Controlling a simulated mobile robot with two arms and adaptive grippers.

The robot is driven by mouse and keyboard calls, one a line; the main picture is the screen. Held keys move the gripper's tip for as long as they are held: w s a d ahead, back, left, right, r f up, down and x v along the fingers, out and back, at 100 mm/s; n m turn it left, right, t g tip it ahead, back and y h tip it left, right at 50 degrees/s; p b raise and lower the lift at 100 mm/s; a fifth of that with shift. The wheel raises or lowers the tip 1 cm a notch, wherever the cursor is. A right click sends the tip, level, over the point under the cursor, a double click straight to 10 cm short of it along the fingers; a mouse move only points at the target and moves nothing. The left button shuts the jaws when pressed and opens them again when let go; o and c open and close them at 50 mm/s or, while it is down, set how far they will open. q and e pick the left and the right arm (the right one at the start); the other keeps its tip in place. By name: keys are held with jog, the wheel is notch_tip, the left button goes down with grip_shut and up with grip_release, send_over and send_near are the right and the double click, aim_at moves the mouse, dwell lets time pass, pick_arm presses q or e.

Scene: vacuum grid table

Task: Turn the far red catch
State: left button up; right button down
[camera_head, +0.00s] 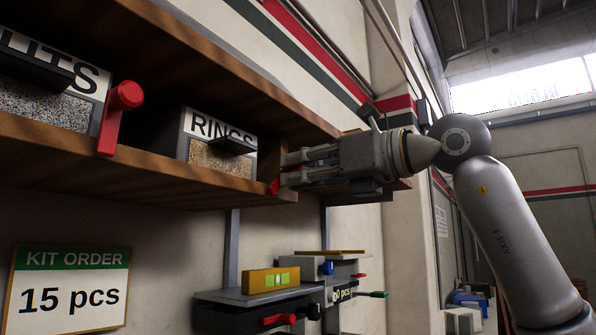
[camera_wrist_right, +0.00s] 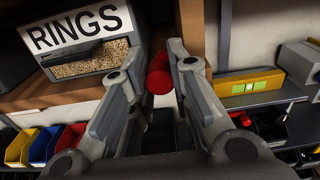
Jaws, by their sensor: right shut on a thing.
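The far red catch (camera_wrist_right: 159,74) is on the shelf edge beside the RINGS bin (camera_wrist_right: 85,40). In the wrist view its round red knob sits between the fingers of my right gripper (camera_wrist_right: 160,62), which is shut on it. In the head view my right gripper (camera_head: 281,172) reaches in from the right and covers most of this catch; only a small red tip (camera_head: 275,186) shows below the fingers. The catch's exact angle is hidden. My left gripper is not in view.
A near red catch (camera_head: 109,130) stands upright between the other bin (camera_head: 50,103) and the RINGS bin. The wooden shelf (camera_head: 150,175) runs below the bins. Lower down are a yellow level (camera_head: 271,281) on a bench device and a KIT ORDER sign (camera_head: 68,288).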

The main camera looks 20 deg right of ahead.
jog(key=m, duration=0.2)
jog(key=f+m+b, duration=0.1)
jog(key=shift+w+d+m, duration=0.2)
jog(key=shift+d+m, duration=0.2)
jog(key=m+b, duration=0.1)
jog(key=f+m+b, duration=0.1)
jog(key=m, duration=0.1)
jog(key=m+b, duration=0.1)
jog(key=m, duration=0.1)
jog(key=shift+w+d+f, duration=0.15)
jog(key=shift+w+f, duration=0.05)
jog(key=shift+f, duration=0.2)
jog(key=shift+m, duration=0.3)
jog(key=shift+f, duration=0.1)
jog(key=c, duration=1.3)
grip_release()
jog(key=shift+d, duration=0.1)
jog(key=v, duration=1.2)
